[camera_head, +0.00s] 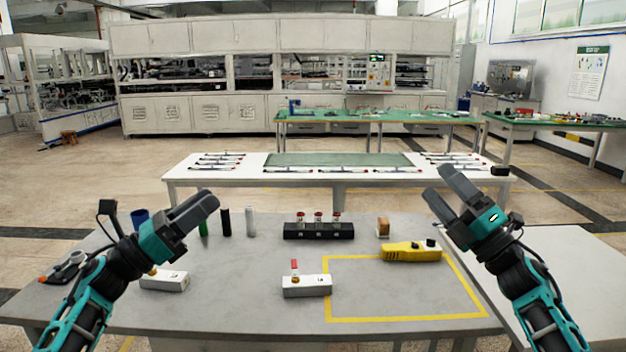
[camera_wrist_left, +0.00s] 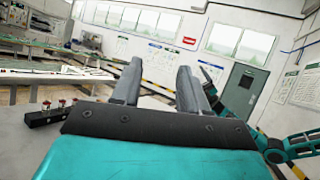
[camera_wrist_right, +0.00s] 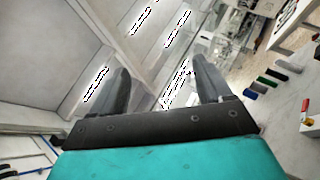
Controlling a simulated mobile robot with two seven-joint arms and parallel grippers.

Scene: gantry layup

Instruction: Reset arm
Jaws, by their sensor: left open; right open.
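My left gripper (camera_head: 196,210) is raised over the left part of the grey table (camera_head: 230,300). It is empty, and its two fingers stand apart in the left wrist view (camera_wrist_left: 155,82). My right gripper (camera_head: 450,195) is raised over the table's right edge. Its fingers are apart with nothing between them, as the right wrist view (camera_wrist_right: 162,88) also shows. Both arms are bent upward, with the grippers tilted inward and clear of the objects.
On the table are a black block (camera_head: 318,231) with several red-topped parts, a white block (camera_head: 307,286) with a red-topped part, another white block (camera_head: 165,281), a yellow tool (camera_head: 411,251), a brown block (camera_head: 383,227) and upright cylinders (camera_head: 250,221). A yellow outline (camera_head: 400,318) marks mostly bare tabletop.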

